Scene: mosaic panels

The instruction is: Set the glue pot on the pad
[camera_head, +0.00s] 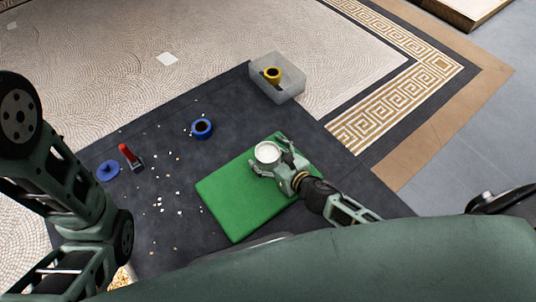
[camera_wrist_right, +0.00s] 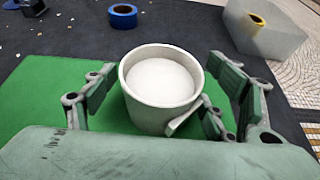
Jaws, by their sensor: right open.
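The glue pot (camera_head: 267,152) is a white round pot filled with white, standing upright on the green pad (camera_head: 230,208), near the pad's far right part. In the right wrist view the pot (camera_wrist_right: 160,84) is between the spread fingers of my right gripper (camera_wrist_right: 165,95), and the green pad (camera_wrist_right: 40,100) shows under and around it. My right gripper (camera_head: 272,160) is open around the pot. A small flat piece sticks out at the pot's lower right side, close to the right finger. My left arm shows at the left edge, but its gripper is out of view.
A blue tape roll (camera_head: 202,127), a red-handled tool (camera_head: 129,155) and a blue round item (camera_head: 108,171) lie on the dark mat (camera_head: 165,213). Pale chips are scattered there.

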